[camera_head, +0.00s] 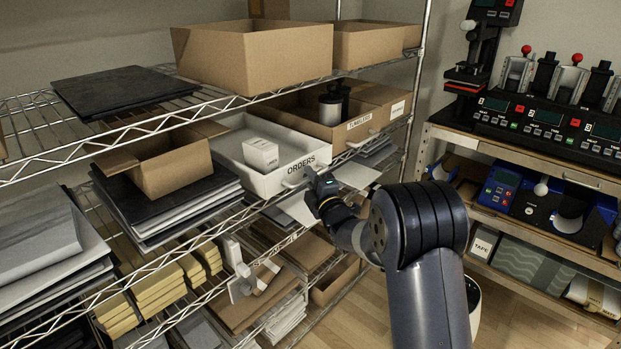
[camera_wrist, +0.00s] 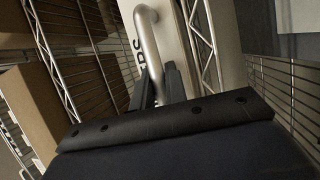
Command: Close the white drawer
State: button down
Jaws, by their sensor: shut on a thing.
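The white drawer (camera_head: 262,184), marked ORDERS, sits on the middle shelf of the wire rack, with a small white box (camera_head: 261,153) inside. How far it sticks out past the shelf edge is hard to tell. My gripper (camera_head: 311,179) is at the right end of its front, shut on the drawer handle (camera_head: 292,184). In the wrist view the curved metal handle (camera_wrist: 149,42) runs down between my dark fingers (camera_wrist: 160,85), with the white drawer front (camera_wrist: 172,50) behind it. The exact contact is partly hidden.
An open cardboard box (camera_head: 165,165) stands left of the drawer, and a cardboard bin (camera_head: 350,125) stands right of it. Wire shelf edges run close above and below. A bench with machines (camera_head: 540,120) is at the right; wood floor (camera_head: 500,305) shows between.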

jog(key=b, duration=0.1)
jog(key=w+a+b, duration=0.1)
jog(key=b, duration=0.1)
jog(key=shift+w+a+r, duration=0.1)
jog(key=shift+a+r, duration=0.05)
jog(key=shift+a, duration=0.15)
dwell(0.4)
jog(key=c, duration=1.7)
grip_release()
jog(key=shift+a, duration=0.1)
